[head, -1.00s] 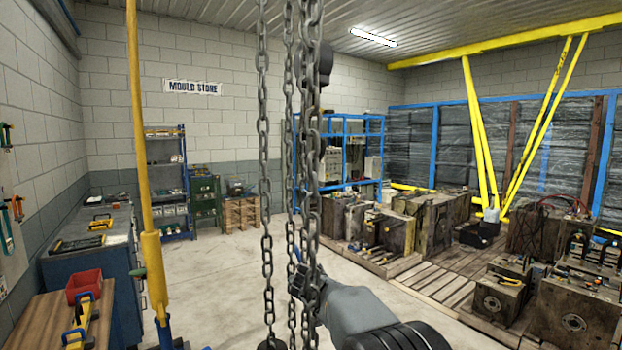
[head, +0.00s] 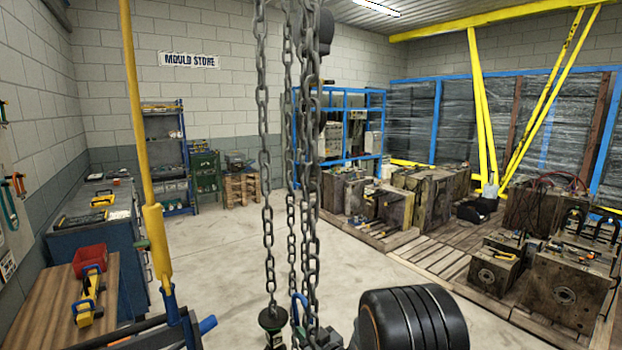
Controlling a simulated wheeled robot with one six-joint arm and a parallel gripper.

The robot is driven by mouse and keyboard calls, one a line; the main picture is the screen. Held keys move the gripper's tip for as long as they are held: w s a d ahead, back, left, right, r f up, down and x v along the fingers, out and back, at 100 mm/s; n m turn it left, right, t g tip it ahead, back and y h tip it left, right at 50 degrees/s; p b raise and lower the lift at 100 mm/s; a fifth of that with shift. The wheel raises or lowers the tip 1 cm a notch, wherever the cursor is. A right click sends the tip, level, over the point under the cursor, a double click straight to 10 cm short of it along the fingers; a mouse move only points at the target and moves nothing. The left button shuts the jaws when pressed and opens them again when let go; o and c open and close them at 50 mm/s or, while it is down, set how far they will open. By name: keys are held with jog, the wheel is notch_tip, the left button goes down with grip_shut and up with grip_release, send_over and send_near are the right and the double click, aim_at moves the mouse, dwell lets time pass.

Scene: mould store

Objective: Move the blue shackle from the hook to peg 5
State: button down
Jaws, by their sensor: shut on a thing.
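The blue shackle (head: 296,305) shows as a small upright loop low in the middle of the head view, partly behind hanging chains. My gripper (head: 303,332) is just below it, mostly hidden by the chains and the lower picture edge. It is shut on the shackle, though the contact itself is hard to see. A dark fitting (head: 271,320) hangs at the end of the left chain, just left of the shackle; I cannot tell whether it is the hook. At the left edge, coloured shackles (head: 13,225) hang on a wall board; no peg numbers are readable.
Steel chains (head: 264,150) hang close in front. A yellow post (head: 143,150) stands to the left. A wooden bench (head: 40,308) with a red bin (head: 90,260) is at lower left. Moulds (head: 490,270) stand on pallets at right. The middle floor is clear.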

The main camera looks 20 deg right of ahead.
jog(key=shift+s+d+r+t, duration=0.1)
jog(key=shift+s+d+t, duration=0.15)
jog(key=shift+s, duration=0.25)
jog(key=shift+s+d+t, duration=0.1)
jog(key=shift+s+t, duration=0.25)
jog(key=shift+s, duration=0.15)
jog(key=shift+d, duration=0.15)
